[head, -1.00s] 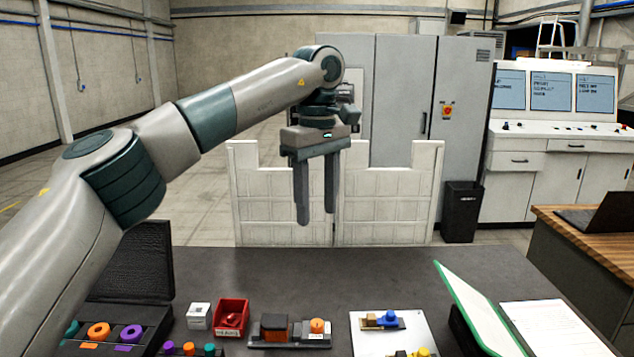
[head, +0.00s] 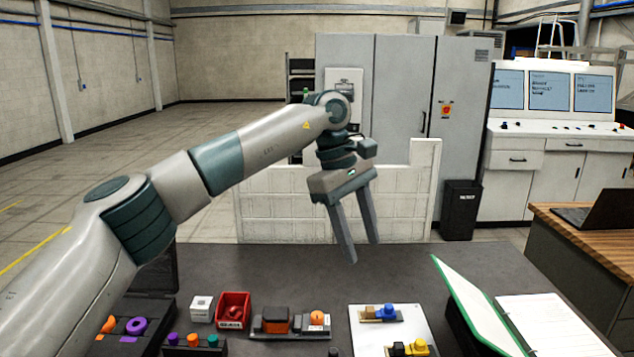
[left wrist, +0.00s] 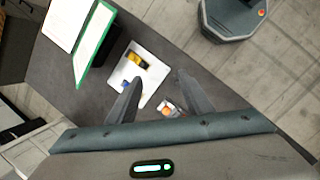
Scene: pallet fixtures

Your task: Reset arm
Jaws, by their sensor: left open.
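My left gripper (head: 364,252) hangs in the air above the far part of the dark table (head: 250,262) in the head view. Its two fingers are apart, tilted down to the right, with nothing between them. In the left wrist view my left gripper (left wrist: 152,92) also shows open fingers, with the white plate (left wrist: 146,61) seen below. My right gripper is not in view.
On the table stand a red bin (head: 233,310), a white box (head: 201,308), a fixture with dark and orange parts (head: 288,322), a white plate (head: 372,340) with blue and yellow parts, and a green binder (head: 470,300). A white panel barrier (head: 275,205) stands behind.

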